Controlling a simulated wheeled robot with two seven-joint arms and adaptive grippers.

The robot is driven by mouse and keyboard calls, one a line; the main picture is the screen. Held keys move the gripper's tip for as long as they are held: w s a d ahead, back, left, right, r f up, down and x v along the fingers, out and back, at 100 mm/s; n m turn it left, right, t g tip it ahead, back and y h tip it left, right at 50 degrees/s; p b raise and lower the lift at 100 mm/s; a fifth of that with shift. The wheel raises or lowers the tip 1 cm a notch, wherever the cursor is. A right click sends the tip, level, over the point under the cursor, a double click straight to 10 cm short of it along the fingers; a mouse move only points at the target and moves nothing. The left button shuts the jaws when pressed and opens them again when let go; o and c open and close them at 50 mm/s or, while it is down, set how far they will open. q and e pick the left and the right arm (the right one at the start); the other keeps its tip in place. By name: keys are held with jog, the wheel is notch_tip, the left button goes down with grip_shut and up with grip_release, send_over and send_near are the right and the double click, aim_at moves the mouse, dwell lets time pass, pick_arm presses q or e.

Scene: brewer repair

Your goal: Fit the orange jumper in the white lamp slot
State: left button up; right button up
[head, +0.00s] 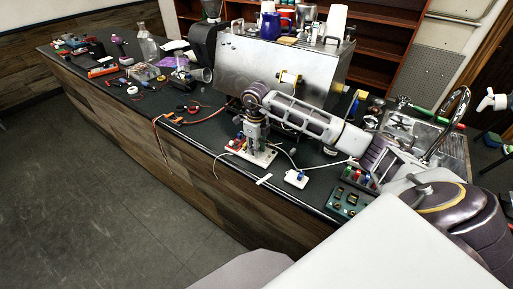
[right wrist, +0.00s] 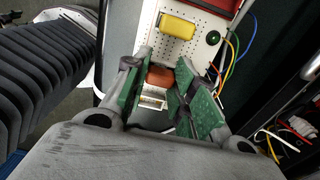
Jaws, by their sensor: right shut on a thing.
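My right gripper (head: 251,148) points down over the white perforated board (head: 262,158) on the dark bench top. In the right wrist view, the gripper's green-padded fingers (right wrist: 168,98) are shut on the orange jumper (right wrist: 160,76). The jumper is just above or at the board; I cannot tell whether it touches it. A small white slot-like part (right wrist: 152,102) shows just below the jumper, partly hidden by the fingers. I cannot tell for certain that it is the lamp slot. My left gripper is not in view.
A steel brewer (head: 270,65) stands behind. A small white block with a blue part (head: 297,178) and a green control box (head: 347,201) lie to the right.

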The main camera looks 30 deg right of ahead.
dwell(0.8)
jog(key=o, duration=0.8)
jog(key=shift+r, duration=0.2)
notch_tip(320, 180, up, 12)
jog(key=shift+f, duration=0.15)
jog(key=shift+f, duration=0.1)
dwell(0.9)
